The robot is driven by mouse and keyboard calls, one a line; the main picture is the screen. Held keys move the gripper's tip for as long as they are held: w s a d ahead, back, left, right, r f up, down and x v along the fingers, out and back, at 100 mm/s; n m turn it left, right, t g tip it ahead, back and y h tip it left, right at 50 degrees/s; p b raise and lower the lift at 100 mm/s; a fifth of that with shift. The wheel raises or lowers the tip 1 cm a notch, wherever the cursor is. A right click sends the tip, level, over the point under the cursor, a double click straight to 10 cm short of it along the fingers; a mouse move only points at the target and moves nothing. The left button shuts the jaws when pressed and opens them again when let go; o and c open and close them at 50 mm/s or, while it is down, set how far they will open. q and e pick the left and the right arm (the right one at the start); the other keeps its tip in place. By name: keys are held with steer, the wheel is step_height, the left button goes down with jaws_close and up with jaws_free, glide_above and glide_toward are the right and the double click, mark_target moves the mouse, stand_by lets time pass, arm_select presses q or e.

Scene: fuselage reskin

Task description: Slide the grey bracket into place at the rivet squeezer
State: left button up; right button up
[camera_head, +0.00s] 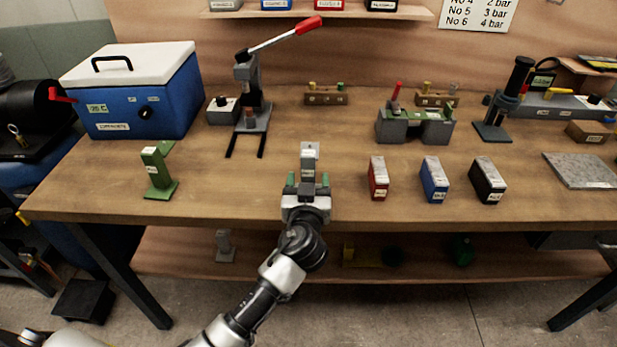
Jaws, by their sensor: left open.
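The grey bracket (309,152) stands upright on the bench near its front middle, with a pale label on it. My left gripper (308,184) is open, its green-tipped fingers just in front of the bracket, one to each side. The gripper hides the bracket's foot, and I cannot tell whether the fingers touch it. A press with a long red-handled lever (252,90), which looks like the rivet squeezer, stands behind and to the left. Two dark parallel rails (246,146) run forward from its base, with nothing between them. My right gripper is not in view.
A green bracket (158,172) stands left, before a blue cool box (150,100). Red (378,178), blue (434,180) and black (487,182) blocks stand right. A grey fixture (415,127) is behind them. Bench top between bracket and rails is clear.

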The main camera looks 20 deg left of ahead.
arm_select(q)
steer(key=shift+x, duration=1.15)
jaws_close()
steer(key=shift+s+d, duration=0.1)
steer(key=shift+s+d+r, duration=0.1)
steer(key=shift+s+r, duration=0.3)
steer(key=shift+r, duration=0.05)
steer(key=s+d+r, duration=0.3)
steer(key=s+r, duration=0.4)
steer(key=s, duration=0.6)
steer(key=s+a+f+m+h, duration=0.3)
steer(key=s+a+f+h, duration=0.1)
steer(key=s+f, duration=0.3)
steer(key=shift+s+a+f+t+h+p, duration=0.3)
steer(key=shift+a+f+p, duration=0.15)
steer(key=shift+a, duration=0.2)
